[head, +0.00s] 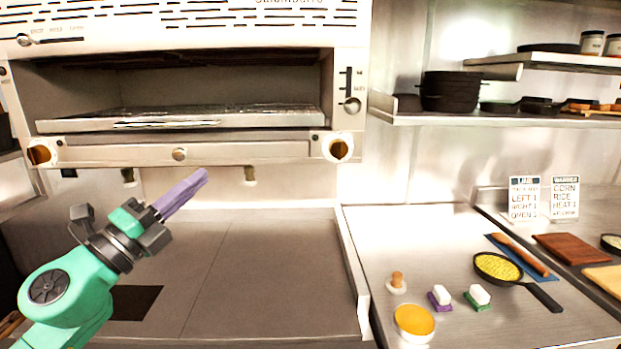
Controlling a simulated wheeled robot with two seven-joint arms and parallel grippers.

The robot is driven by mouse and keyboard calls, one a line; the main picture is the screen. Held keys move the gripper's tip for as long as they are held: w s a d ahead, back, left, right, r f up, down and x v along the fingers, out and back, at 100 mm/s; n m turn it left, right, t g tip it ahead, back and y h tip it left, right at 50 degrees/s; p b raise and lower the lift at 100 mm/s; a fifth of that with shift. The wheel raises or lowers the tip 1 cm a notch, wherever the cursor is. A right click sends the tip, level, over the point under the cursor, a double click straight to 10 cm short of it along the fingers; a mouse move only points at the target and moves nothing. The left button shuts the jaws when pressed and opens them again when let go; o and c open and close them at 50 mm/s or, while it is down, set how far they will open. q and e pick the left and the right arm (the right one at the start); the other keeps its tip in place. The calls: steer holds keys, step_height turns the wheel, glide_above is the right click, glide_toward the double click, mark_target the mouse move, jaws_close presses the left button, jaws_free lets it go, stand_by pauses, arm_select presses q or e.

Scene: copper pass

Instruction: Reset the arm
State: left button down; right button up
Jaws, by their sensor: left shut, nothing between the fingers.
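My left arm comes in from the lower left in green and grey. Its gripper (203,176) has purple fingers pressed together, with nothing between them. The fingers point up and to the right, in front of the salamander grill (180,150) and above the flat griddle surface (270,270). They touch nothing that I can see. My right gripper is not in the head view.
On the right steel counter (400,245) are a pan of corn (498,268), an orange-filled bowl (414,322), a wooden-handled tool (397,284), and purple (440,298) and green (477,297) brushes. Black pans (450,92) sit on a shelf. The griddle is mostly clear.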

arm_select(q)
steer(key=w+a+f+n+y, duration=0.1)
steer(key=a+f+n+y, duration=0.3)
steer(key=f+n+y, duration=0.3)
steer(key=w+a+f+n+y, duration=0.1)
steer(key=a+f+n+y, duration=0.35)
steer(key=f+n, duration=0.4)
steer(key=s+a+f+n+g+y, duration=0.1)
steer(key=s+f+n+g+y, duration=0.1)
steer(key=s+f+n+g, duration=0.3)
steer(key=a+f+n+g+y, duration=0.1)
steer(key=f+n, duration=0.1)
steer(key=f, duration=0.6)
steer(key=s+d+f+n+g+h, duration=0.2)
steer(key=s+d+f+g, duration=0.25)
steer(key=s+f, duration=0.45)
steer(key=s+d+f+n+g+h, duration=0.1)
steer(key=s+d+f+n+g, duration=0.3)
steer(key=s+f, duration=0.6)
steer(key=s+a+f+m+g, duration=0.1)
steer(key=s+f, duration=0.1)
steer(key=f, duration=1)
steer(key=s+a+f+m+g, duration=0.1)
steer(key=s+f+g, duration=0.1)
steer(key=f, duration=1)
steer(key=s+a+f, duration=0.2)
steer(key=s+f, duration=0.9)
steer(key=s, duration=0.3)
steer(key=shift+s+a+f, duration=0.3)
steer(key=shift+s, duration=0.1)
